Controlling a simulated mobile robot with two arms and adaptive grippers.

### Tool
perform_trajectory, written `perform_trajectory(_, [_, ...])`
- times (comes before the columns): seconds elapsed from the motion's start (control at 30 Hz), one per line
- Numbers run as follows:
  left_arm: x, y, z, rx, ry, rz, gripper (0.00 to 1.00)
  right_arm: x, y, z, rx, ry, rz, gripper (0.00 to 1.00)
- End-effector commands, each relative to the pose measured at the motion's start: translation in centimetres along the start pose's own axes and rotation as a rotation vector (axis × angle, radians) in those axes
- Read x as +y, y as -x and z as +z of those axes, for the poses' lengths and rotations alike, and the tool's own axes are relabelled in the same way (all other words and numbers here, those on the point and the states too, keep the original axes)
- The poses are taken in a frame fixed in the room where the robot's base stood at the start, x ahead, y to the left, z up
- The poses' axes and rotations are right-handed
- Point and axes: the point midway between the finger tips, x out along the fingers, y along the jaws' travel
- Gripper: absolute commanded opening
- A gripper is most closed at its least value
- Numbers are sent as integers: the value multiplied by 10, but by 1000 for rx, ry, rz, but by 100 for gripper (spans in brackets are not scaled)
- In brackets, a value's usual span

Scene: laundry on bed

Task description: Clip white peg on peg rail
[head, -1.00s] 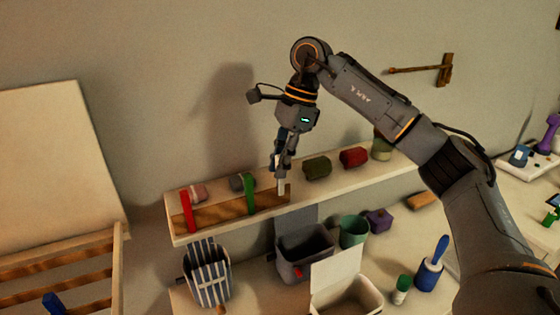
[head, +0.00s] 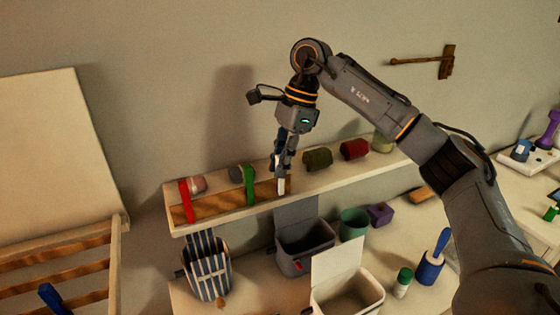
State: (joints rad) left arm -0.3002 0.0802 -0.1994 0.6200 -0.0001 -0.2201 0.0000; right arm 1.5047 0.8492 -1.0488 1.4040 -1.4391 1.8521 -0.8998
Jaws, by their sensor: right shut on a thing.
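The peg rail (head: 222,206) is a wooden strip along the front left of a pale wall shelf. A red peg (head: 186,201) and a green peg (head: 249,185) stand on it. My right gripper (head: 280,178) points down at the rail's right end, shut on the white peg (head: 280,186). The white peg is upright, right of the green one, overlapping the rail's right end in view. I cannot tell whether it is clipped on or just in front. My left gripper is not in view.
Rolled cloths, including dark green (head: 317,158) and red (head: 354,149), lie on the shelf. Below are a striped bag (head: 208,272), a grey bin (head: 306,243), a green cup (head: 353,223) and an open white box (head: 345,292). A slatted rack (head: 60,270) is at left.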

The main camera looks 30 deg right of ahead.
Motion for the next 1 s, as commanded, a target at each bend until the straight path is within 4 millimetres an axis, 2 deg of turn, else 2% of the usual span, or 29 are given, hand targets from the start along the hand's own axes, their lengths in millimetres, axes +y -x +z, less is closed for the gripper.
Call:
perform_trajectory(0.33, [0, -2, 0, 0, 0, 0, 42, 0, -2, -1, 0, 0, 0, 0])
perform_trajectory(0.37, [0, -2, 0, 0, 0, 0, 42, 0, -2, -1, 0, 0, 0, 18])
perform_trajectory(0.4, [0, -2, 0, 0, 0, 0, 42, 0, -2, -1, 0, 0, 0, 26])
perform_trajectory(0.5, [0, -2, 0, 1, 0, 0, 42, 0, -2, -1, 0, 0, 0, 42])
perform_trajectory(0.83, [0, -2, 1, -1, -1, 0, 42, 0, 1, -1, 0, 0, -1, 42])
perform_trajectory(1.0, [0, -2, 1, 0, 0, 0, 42, -1, 23, 0, -1, 0, -3, 42])
